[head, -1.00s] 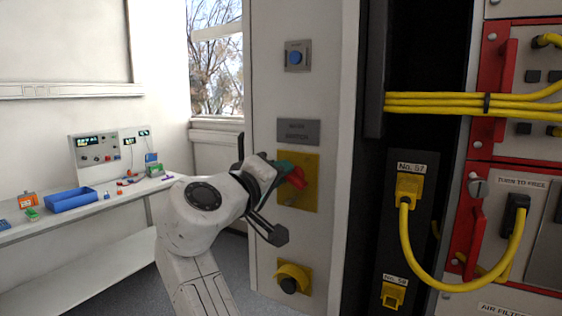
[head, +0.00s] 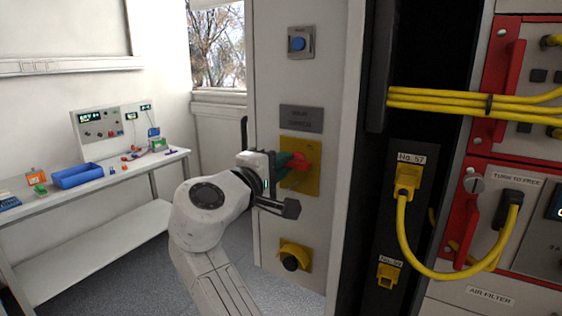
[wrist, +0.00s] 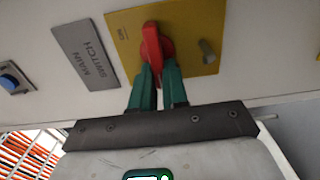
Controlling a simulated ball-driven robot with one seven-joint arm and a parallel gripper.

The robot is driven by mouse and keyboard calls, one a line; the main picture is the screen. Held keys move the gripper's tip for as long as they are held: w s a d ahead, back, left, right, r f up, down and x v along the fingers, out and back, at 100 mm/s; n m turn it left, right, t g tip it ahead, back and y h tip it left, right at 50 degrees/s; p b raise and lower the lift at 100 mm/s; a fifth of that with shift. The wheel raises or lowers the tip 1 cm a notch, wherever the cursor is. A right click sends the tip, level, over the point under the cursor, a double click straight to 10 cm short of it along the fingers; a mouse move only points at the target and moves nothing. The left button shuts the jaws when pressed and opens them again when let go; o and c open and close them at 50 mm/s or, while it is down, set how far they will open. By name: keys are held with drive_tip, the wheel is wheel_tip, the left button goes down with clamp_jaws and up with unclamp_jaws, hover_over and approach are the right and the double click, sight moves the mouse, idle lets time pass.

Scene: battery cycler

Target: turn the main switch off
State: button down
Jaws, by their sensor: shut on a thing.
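The main switch is a red handle (wrist: 152,45) on a yellow plate (wrist: 194,23). In the head view the handle (head: 301,162) shows just beyond my gripper's green fingertips, on its plate (head: 313,183). My gripper (wrist: 159,80) is shut on the handle, with one green fingertip on each side of its near end. It also shows in the head view (head: 284,164), reaching in from the left. The handle lies roughly level across the panel. A grey peg (wrist: 207,50) stands on the plate. The small print on the plate is unreadable.
The main switch label (head: 301,118) and a blue button (head: 298,43) are above the switch. A black knob on a yellow mount (head: 294,254) is below. Yellow cables (head: 430,272) hang at the right. A bench (head: 98,180) with devices stands at the left.

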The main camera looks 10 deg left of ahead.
drive_tip(key=shift+a, duration=0.1)
drive_tip(key=c, duration=1.1)
unclamp_jaws()
drive_tip(key=shift+c, duration=0.2)
drive_tip(key=shift+s+f, duration=0.1)
drive_tip(key=shift+s, duration=0.05)
drive_tip(key=b+v, duration=0.3)
drive_tip(key=v, duration=0.7)
drive_tip(key=shift+s, duration=0.25)
drive_tip(key=shift+a, duration=0.15)
